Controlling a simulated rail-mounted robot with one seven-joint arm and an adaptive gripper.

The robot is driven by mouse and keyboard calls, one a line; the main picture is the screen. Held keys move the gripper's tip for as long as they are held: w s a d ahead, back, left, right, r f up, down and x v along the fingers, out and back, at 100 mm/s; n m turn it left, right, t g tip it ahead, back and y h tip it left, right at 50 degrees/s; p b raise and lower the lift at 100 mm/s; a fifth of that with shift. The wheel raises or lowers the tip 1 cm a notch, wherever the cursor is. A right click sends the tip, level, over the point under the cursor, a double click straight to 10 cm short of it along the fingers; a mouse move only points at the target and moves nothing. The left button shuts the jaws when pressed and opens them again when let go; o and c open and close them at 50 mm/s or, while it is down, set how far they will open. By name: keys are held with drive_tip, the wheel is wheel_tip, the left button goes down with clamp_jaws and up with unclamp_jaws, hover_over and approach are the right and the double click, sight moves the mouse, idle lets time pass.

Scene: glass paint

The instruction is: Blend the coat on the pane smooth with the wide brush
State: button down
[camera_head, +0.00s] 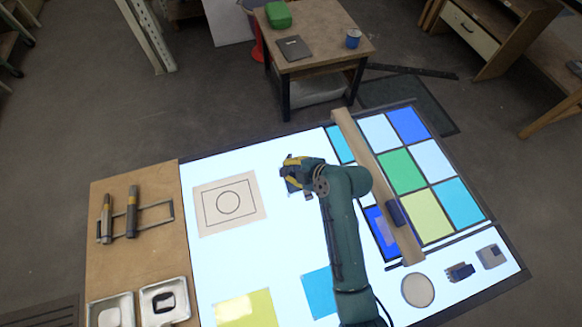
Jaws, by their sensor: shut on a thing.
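My gripper (301,174), with yellow fingers, is over the lit white table left of the coloured panes. It is shut on a small dark blue-grey thing (291,186), mostly hidden by the fingers; I cannot tell for sure that it is the wide brush. A framed grid of coloured panes (402,171) lies on the right of the table. A blue pane (381,236) at its lower left carries a paler patch. A yellow pane (258,305) with a paler patch lies at the front. I cannot tell which pane has the coat.
A wooden bar (372,170) with a dark block (397,212) crosses the grid. Two brush-like tools (132,213) rest on a rack at left, above metal trays (166,302). A drawn sheet (229,203) lies left of my gripper. A disc (418,290) lies front right.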

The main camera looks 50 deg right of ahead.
sight(283, 168)
drive_tip(key=shift+w+a, duration=0.3)
drive_tip(key=shift+a, duration=0.2)
drive_tip(key=shift+w+a, duration=0.3)
drive_tip(key=shift+a, duration=0.2)
drive_tip(key=shift+f, duration=0.1)
wheel_tip(283, 168, up, 5)
drive_tip(key=p, duration=0.4)
